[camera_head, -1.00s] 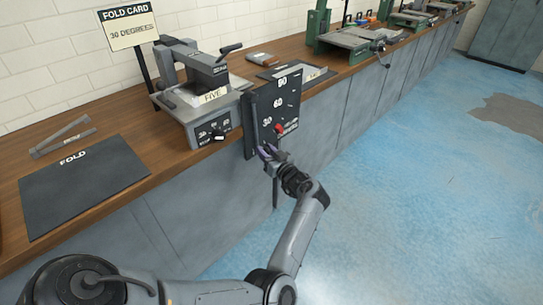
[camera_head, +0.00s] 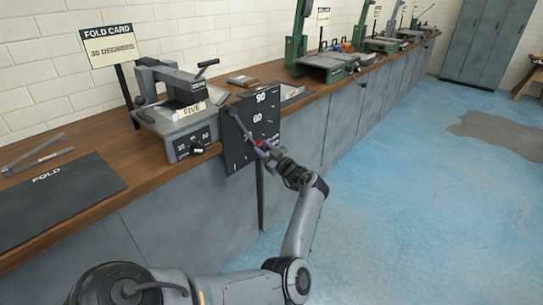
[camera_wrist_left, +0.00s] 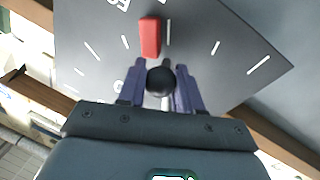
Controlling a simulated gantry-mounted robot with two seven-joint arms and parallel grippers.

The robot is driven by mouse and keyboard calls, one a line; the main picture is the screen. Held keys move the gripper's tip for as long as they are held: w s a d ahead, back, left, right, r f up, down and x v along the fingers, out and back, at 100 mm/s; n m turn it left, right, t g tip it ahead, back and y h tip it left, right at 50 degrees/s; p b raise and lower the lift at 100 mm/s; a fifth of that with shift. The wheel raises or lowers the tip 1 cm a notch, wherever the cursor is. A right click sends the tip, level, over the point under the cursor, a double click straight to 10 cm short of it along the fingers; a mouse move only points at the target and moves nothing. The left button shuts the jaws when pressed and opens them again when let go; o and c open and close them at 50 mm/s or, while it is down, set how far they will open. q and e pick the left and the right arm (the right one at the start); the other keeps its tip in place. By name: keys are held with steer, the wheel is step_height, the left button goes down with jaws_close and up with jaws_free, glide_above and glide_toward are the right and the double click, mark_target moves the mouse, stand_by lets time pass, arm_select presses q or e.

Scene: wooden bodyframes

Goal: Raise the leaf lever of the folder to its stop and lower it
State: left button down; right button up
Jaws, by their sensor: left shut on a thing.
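The folder (camera_head: 192,128) is a grey bench machine with a FIVE label on its bed. A dark dial plate (camera_head: 237,147) marked 90 and 60 hangs at its right end, over the bench front. A thin leaf lever (camera_head: 245,130) slants down to the right across the plate. My left gripper (camera_head: 266,151) is shut on the lever's end, near the plate's lower right. In the left wrist view, the lever's round black knob (camera_wrist_left: 160,81) sits between both fingers. A red marker (camera_wrist_left: 150,37) on the dial is just beyond the knob. My right gripper is not in view.
A FOLD CARD sign (camera_head: 110,48) reading 30 DEGREES stands behind the folder. A dark FOLD mat (camera_head: 60,205) lies on the wooden bench at left. Green machines (camera_head: 325,62) stand farther along. Open blue floor lies to the right.

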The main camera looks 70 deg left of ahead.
arm_select(q)
steer(key=c, duration=1.1)
jaws_free()
steer(key=o, duration=0.3)
steer(key=shift+a, duration=0.15)
steer(key=shift+w+d+r+p, duration=0.1)
steer(key=shift+w+d+p, duration=0.1)
steer(key=shift+d+p, duration=0.25)
steer(key=p+v, duration=0.3)
steer(key=v, duration=0.7)
